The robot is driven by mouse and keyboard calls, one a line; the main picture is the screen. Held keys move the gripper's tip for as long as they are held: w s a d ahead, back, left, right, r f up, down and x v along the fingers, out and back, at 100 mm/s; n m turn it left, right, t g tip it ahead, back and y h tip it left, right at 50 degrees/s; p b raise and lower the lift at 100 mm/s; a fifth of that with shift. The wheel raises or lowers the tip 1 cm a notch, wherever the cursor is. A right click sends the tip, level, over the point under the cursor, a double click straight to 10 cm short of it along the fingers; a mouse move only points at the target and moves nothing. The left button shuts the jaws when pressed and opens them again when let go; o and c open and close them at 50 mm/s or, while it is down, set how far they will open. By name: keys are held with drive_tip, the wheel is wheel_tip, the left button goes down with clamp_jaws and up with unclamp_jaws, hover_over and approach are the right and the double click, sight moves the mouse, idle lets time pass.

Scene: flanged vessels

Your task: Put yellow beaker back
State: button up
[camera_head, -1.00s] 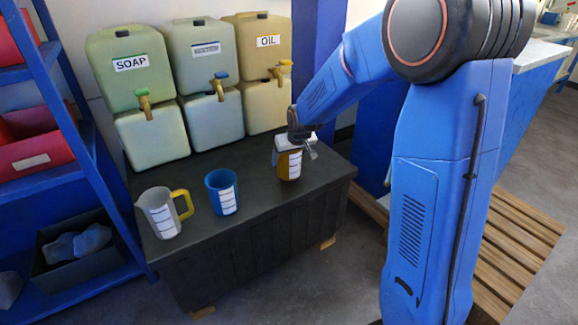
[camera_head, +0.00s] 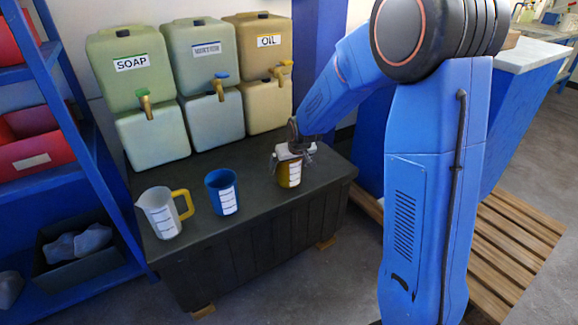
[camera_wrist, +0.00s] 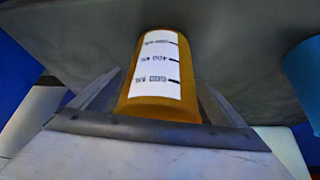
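The yellow beaker (camera_head: 289,173) with a white scale label stands upright on the right part of the dark chest top (camera_head: 255,203). It also shows in the wrist view (camera_wrist: 157,75), between the two fingers. My gripper (camera_head: 292,158) is at the beaker's upper part, with its fingers spread to either side. In the wrist view my gripper (camera_wrist: 158,90) shows a finger left and right of the beaker, seemingly with small gaps. The beaker's rim is hidden by the gripper's pale body.
A blue beaker (camera_head: 222,192) and a clear jug with a yellow handle (camera_head: 162,213) stand to the left on the chest. Containers labelled SOAP (camera_head: 130,65) and OIL (camera_head: 262,60), with taps, stand behind, a third between them. A blue shelf (camera_head: 85,150) is at left.

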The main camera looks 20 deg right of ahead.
drive_tip(key=v, duration=1.2)
drive_tip(key=shift+r, duration=0.15)
drive_tip(key=s+d+r, duration=0.2)
drive_tip(key=s, duration=1)
drive_tip(key=s+d+r+m, duration=0.1)
drive_tip(key=s+d, duration=0.1)
drive_tip(key=s, duration=1.1)
drive_tip(key=s+d+r+g, duration=0.1)
drive_tip(key=s+d+r, duration=0.1)
drive_tip(key=s, duration=1)
drive_tip(key=shift+s+r+h, duration=0.2)
drive_tip(key=shift+r+h, duration=0.15)
drive_tip(key=shift+h, duration=0.05)
drive_tip(key=shift+d, duration=0.1)
